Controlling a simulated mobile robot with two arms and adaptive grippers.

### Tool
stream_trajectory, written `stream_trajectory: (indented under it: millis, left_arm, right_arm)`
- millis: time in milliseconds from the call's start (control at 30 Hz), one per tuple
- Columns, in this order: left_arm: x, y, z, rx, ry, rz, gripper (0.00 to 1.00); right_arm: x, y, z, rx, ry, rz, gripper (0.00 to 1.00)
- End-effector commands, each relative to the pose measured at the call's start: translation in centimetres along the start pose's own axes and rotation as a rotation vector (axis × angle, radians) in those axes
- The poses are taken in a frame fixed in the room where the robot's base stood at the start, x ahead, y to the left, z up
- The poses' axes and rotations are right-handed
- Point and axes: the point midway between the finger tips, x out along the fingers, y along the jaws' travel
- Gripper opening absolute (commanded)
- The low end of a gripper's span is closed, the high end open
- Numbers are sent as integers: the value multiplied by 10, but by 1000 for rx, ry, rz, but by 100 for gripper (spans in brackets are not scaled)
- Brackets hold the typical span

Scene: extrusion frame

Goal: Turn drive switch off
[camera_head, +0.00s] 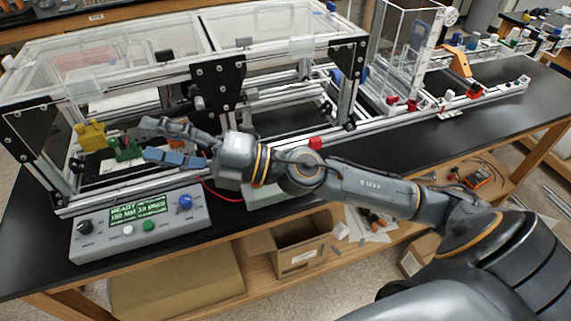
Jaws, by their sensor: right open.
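A grey control box (108,243) sits at the front left edge of the black bench. It has a lit green text display (139,207), a black knob (85,227) at its left and a blue knob (185,201) at its right. A white button (128,230) and a green button (149,225) lie below the display. The small labels are unreadable, so I cannot tell which control is the drive switch. My right gripper (150,139) is open, with its blue-padded fingers pointing left, above and behind the box, apart from the controls. My left gripper is not in view.
An aluminium extrusion frame (230,62) with clear panels stands behind the box. Yellow (91,135) and green (124,150) parts are close to my right fingertips. A red cable (222,197) runs near my wrist. An open cardboard box (298,247) stands below the bench edge.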

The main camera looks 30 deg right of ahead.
Motion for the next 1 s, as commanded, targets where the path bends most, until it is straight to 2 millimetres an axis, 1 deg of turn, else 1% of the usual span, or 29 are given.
stream_trajectory:
  millis: [33,67,133,167,200,233,267,300,367,400,500,600,700,767,867,1000]
  left_arm:
    - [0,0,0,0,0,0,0]
    - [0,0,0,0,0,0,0]
    - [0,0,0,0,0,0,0]
    - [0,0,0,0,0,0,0]
    - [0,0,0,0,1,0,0]
    - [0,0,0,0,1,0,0]
    - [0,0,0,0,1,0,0]
    - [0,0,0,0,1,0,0]
    - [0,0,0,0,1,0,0]
    - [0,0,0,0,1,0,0]
    - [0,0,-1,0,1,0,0]
    - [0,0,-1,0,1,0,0]
    - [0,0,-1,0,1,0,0]
    - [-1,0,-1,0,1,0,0]
    - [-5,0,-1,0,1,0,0]
    - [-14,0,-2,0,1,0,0]
  right_arm:
    - [-1,-7,-10,-121,117,-70,54]
    - [-4,-14,-16,-186,188,-118,54]
    - [-18,-37,-21,-333,338,-255,54]
    - [-28,-47,-19,-393,394,-322,54]
    - [-42,-62,-12,-469,462,-421,54]
    - [-55,-72,-4,-521,507,-500,54]
    - [-70,-81,6,-571,546,-584,54]
    - [-91,-91,23,-631,589,-700,54]
    - [-124,-100,51,-703,633,-876,54]
    - [-147,-103,71,-739,649,-987,54]
    - [-198,-98,113,-793,659,-1231,54]
    - [-234,-88,141,-810,648,-1394,54]
    - [-251,-82,153,-811,638,-1476,54]
    - [-256,-83,156,-810,638,-1495,54]
    - [-256,-92,157,-807,639,-1497,54]
    - [-254,-116,159,-805,642,-1494,54]
